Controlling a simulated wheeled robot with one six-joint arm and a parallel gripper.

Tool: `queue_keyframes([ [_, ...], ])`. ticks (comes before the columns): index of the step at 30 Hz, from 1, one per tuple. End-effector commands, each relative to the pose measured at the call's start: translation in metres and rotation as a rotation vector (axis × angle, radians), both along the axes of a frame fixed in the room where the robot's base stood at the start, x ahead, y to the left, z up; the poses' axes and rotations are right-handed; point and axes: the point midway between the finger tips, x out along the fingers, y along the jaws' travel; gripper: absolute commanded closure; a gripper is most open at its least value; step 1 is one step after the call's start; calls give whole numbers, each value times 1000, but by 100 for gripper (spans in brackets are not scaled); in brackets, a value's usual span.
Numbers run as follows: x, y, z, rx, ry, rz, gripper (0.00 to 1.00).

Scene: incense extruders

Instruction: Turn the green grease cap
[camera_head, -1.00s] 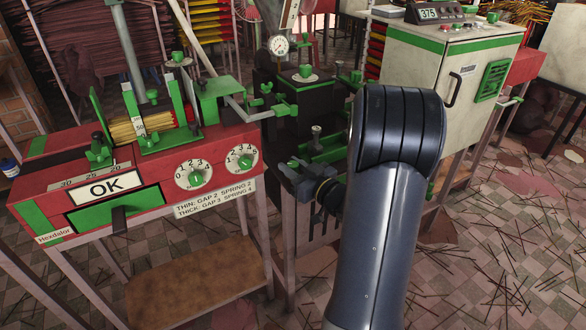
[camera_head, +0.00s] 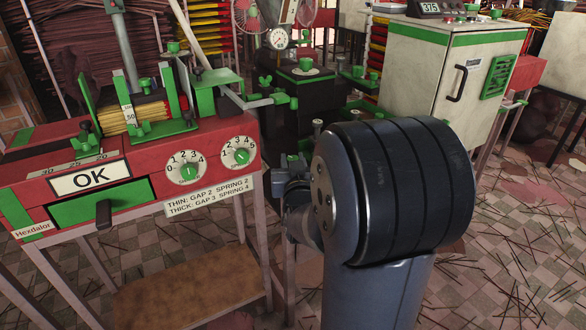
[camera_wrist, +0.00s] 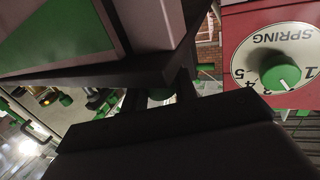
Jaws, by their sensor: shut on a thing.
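In the wrist view, a small round green cap (camera_wrist: 160,94) shows between the two dark fingers of my gripper (camera_wrist: 161,90), which is shut on it. It looks like the grease cap, but most of it is hidden by my gripper's body. In the head view, my gripper (camera_head: 291,172) is at the right end of the red machine, beside its legs and low in front of the black press. My arm hides much of it there, and I cannot make out the cap in its jaws.
The black press (camera_head: 290,95) stands behind my gripper. A white cabinet (camera_head: 415,65) is behind at right. Sticks litter the open floor at right.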

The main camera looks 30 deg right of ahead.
Motion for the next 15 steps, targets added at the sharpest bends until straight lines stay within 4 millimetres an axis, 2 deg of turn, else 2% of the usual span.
queue_keyframes([
  [15,1,2,2,-1,3,-292,96],
])
